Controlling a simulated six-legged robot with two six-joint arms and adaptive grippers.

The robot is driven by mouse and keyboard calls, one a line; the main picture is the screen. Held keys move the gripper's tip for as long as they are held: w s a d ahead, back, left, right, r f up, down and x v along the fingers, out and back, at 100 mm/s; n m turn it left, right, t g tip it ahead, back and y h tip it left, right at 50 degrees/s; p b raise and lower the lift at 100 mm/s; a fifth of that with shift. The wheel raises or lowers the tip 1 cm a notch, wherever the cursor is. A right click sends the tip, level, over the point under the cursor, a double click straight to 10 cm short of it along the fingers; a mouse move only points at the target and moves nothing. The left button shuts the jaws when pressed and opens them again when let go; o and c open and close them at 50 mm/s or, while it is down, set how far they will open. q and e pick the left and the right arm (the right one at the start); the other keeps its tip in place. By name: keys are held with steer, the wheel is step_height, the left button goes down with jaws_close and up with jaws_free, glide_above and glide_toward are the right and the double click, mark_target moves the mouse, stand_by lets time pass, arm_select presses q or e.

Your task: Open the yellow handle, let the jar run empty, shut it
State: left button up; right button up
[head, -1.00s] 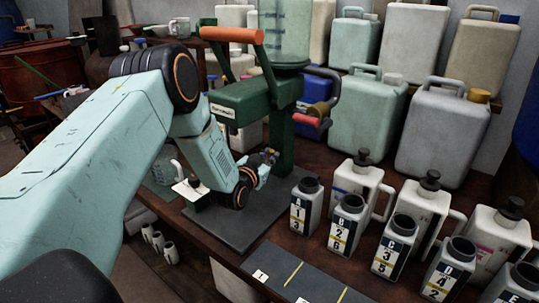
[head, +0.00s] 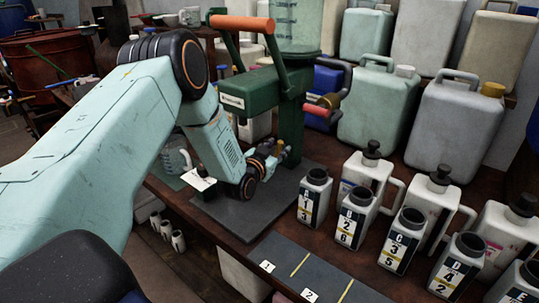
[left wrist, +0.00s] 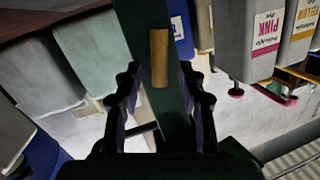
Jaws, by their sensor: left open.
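The clear, greenish jar (head: 297,25) with graduation marks sits on top of a green stand (head: 262,92); I cannot tell its liquid level. A small yellow handle (head: 281,147) sits low at the stand's post. In the left wrist view the yellow handle (left wrist: 159,58) stands upright against the green post, between and just beyond my fingertips. My left gripper (head: 271,151) is open around its line, with gaps on both sides and no contact visible. It also shows in the left wrist view (left wrist: 160,74). My right gripper is not in view.
An orange-gripped lever (head: 241,22) rises above the stand, and a red handle (head: 318,112) sticks out to its right. Several labelled bottles (head: 352,217) stand at the front right. Large canisters (head: 455,130) fill the back. A clear jug (head: 176,160) is left of the gripper.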

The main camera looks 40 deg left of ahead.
arm_select(q)
steer(key=s+d+r, duration=0.1)
steer(key=s, duration=1)
steer(key=shift+s+d+r, duration=0.15)
steer(key=shift+s+d, duration=0.05)
steer(key=shift+d, duration=0.15)
